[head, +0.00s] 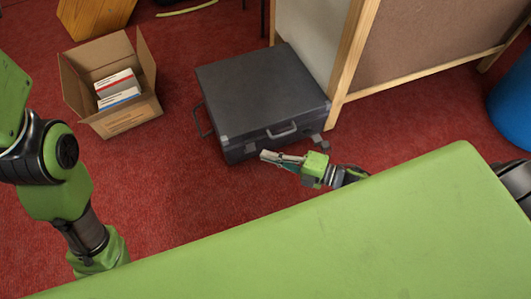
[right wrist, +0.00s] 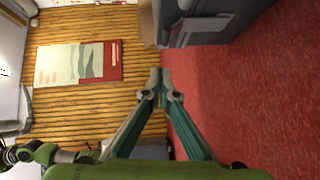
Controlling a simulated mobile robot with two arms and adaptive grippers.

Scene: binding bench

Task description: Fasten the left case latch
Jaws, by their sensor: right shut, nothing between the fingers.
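A dark grey case (head: 262,88) lies closed-looking on the red carpet, with a handle (head: 282,133) on its front face. A corner of the case (right wrist: 215,25) shows at the top of the right wrist view. The left latch is too small to make out clearly, so I cannot tell its state. My right gripper (head: 265,156) is shut and empty, low in front of the left part of the case's front. Its fingertips meet in the right wrist view (right wrist: 166,80), just below the case there; I cannot tell if they touch it. My left gripper is not in view.
An open cardboard box (head: 125,120) with books stands left of the case. A wood-framed board (head: 345,70) stands close behind its right side. A blue bin (head: 512,105) is at the far right. Red carpet (head: 190,190) in front of the case is clear.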

